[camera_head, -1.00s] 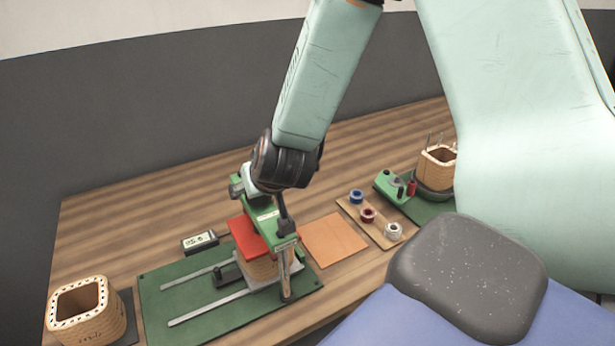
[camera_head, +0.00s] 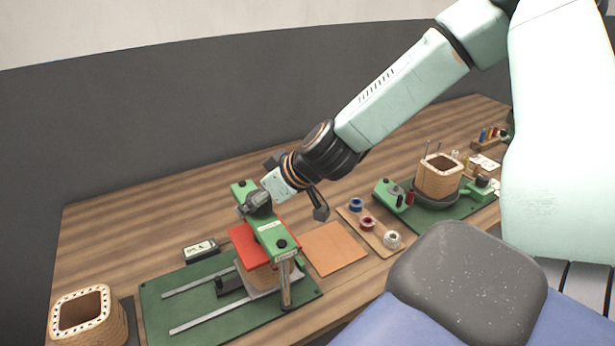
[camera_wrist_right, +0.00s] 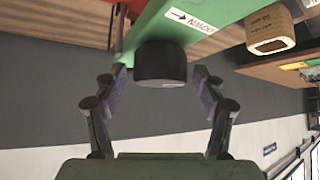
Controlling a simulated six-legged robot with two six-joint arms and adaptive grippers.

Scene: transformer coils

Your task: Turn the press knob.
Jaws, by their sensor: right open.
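The press (camera_head: 268,232) is a green bar over a red block (camera_head: 246,243) and a wooden coil form, on a green base plate (camera_head: 215,320) with two rails. In the right wrist view the black knob (camera_wrist_right: 160,63) sits at the edge of the green bar (camera_wrist_right: 200,20), beside an arrow label. My right gripper (camera_head: 256,204) is at the rear part of the bar in the head view and hides what lies behind it. The right gripper's fingers (camera_wrist_right: 160,90) are apart, one on each side of the knob, with gaps visible. My left gripper is not in view.
A wooden coil form (camera_head: 120,325) stands at the front left. A small display box (camera_head: 201,249) lies behind the plate. An orange sheet (camera_head: 334,250), a spool strip (camera_head: 352,222) and another green station (camera_head: 450,212) with a coil form lie to the right.

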